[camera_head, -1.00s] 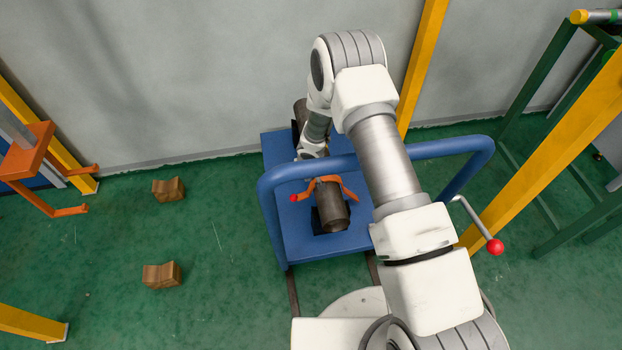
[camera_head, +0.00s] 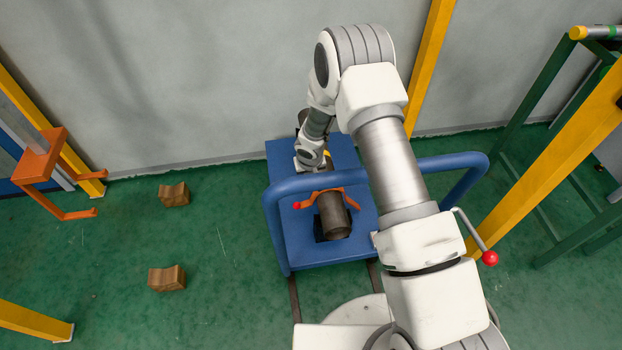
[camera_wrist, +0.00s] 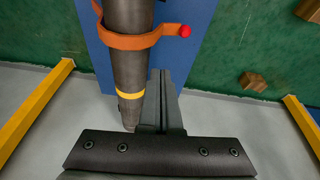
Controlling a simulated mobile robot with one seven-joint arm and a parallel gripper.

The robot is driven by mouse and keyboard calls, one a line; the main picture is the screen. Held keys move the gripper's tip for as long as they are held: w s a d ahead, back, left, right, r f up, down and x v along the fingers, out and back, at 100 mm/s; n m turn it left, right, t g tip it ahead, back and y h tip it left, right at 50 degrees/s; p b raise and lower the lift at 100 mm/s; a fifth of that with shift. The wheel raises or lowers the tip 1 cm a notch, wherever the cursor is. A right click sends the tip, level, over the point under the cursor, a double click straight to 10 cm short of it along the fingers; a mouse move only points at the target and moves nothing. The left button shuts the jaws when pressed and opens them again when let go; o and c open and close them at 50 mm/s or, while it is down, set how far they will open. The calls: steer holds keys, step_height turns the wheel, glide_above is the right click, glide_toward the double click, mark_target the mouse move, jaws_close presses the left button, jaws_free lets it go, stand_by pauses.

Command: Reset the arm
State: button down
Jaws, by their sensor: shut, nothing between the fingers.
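My gripper (camera_wrist: 161,78) shows in the wrist view with its two dark fingers together and nothing between them. It is just right of the dark pipe (camera_wrist: 129,60), apart from or close beside it; I cannot tell the gap. The pipe has a yellow band (camera_wrist: 130,95) and an orange clamp (camera_wrist: 127,41) with a red knob (camera_wrist: 184,31) around it. In the head view my arm reaches over the blue cart (camera_head: 290,240), and its wrist is above the far part of the pipe (camera_head: 333,216). The fingers are hidden there.
The cart's blue handle rail (camera_head: 448,160) arches close by my arm. Two brown blocks (camera_head: 174,195) (camera_head: 167,279) lie on the green floor to the left. Yellow posts (camera_head: 429,60) and a green frame (camera_head: 525,115) stand at the right. The grey wall (camera_head: 200,80) is behind the cart.

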step_height(320, 180, up, 7)
steer(key=s+a+p, duration=0.1)
steer(key=s+a, duration=0.1)
steer(key=s, duration=0.1)
steer(key=shift+a, duration=0.15)
steer(key=s+d+r+m+h, duration=0.1)
steer(key=d+r, duration=0.3)
steer(key=r, duration=0.5)
steer(key=s+d+r+t, duration=0.15)
steer(key=d+r, duration=0.25)
steer(key=r, duration=0.5)
steer(key=s+d+r+m+h, duration=0.1)
steer(key=d+r, duration=0.3)
steer(key=r, duration=0.5)
steer(key=s+d+r+y, duration=0.15)
steer(key=s+r, duration=0.25)
steer(key=s, duration=0.4)
steer(key=s+d+r+m, duration=0.1)
steer(key=s+d+r, duration=0.25)
steer(key=s, duration=0.35)
steer(key=s+d+r, duration=0.1)
steer(key=s+r, duration=0.4)
steer(key=s, duration=0.3)
step_height(320, 180, up, 18)
steer(key=s+p, duration=0.1)
steer(key=p, duration=1.7)
steer(key=shift+d+f+t, duration=0.15)
steer(key=shift+t, duration=0.2)
